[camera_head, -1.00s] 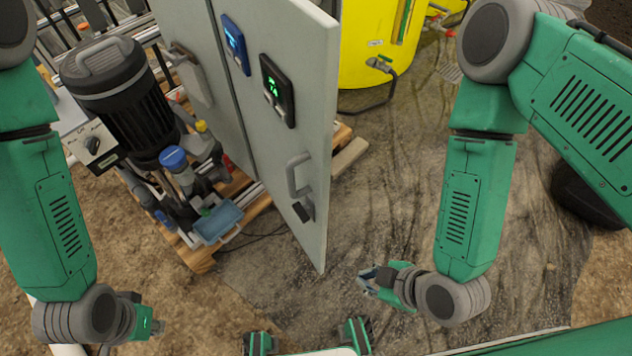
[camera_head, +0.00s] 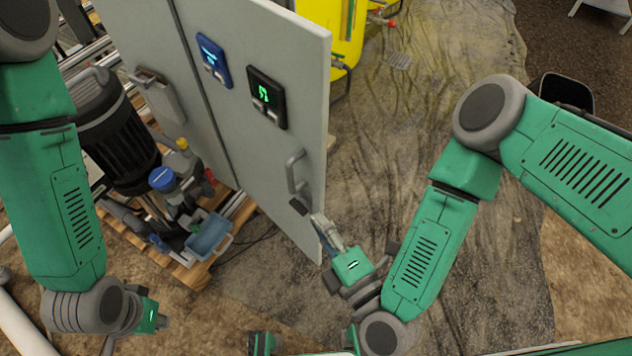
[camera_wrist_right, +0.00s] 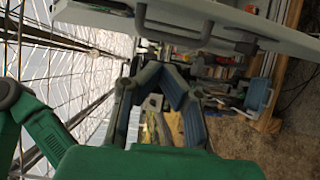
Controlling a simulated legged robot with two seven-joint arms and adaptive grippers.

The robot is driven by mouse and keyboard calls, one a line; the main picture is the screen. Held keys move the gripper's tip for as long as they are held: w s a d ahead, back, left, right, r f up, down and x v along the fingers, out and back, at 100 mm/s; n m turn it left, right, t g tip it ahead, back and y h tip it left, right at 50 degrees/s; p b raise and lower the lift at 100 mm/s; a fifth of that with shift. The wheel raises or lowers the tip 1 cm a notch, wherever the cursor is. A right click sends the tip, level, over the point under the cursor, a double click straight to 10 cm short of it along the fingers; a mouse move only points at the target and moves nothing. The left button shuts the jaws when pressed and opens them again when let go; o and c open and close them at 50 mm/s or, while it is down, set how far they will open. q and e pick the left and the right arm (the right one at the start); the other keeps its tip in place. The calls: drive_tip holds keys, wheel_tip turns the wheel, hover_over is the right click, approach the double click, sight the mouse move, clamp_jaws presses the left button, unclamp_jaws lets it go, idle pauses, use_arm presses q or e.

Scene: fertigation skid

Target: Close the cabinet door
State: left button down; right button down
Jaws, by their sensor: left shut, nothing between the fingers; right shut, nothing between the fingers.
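The light grey cabinet door (camera_head: 265,135) carries a blue display, a black display with green digits, and a bar handle (camera_head: 296,172). Its free edge stands out to the right in the head view. My right gripper (camera_head: 324,230) is shut and empty at the lower part of that edge, below the handle; I cannot tell whether it touches. In the right wrist view, the shut fingers (camera_wrist_right: 160,75) sit below the door (camera_wrist_right: 225,18) and its handle (camera_wrist_right: 205,28). My left gripper (camera_head: 162,321) is shut and empty at lower left, away from the door.
A black motor (camera_head: 115,130) and a pump with a blue cap (camera_head: 162,180) stand left of the door on a wooden pallet (camera_head: 185,275). A yellow tank (camera_head: 335,40) stands behind. A dark tub (camera_head: 565,92) is at right. The sheeted ground right of the door is mostly clear.

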sight(314, 181)
drive_tip(key=b+x, duration=0.2)
drive_tip(key=x, duration=0.6)
drive_tip(key=shift+d+f+b, duration=0.1)
drive_tip(key=shift+b, duration=0.3)
drive_tip(key=d, duration=0.1)
drive_tip(key=w+d, duration=0.1)
drive_tip(key=d, duration=0.1)
drive_tip(key=shift+w+d, duration=0.25)
drive_tip(key=shift+w, duration=0.1)
drive_tip(key=shift+a, duration=0.3)
drive_tip(key=shift+w, duration=0.15)
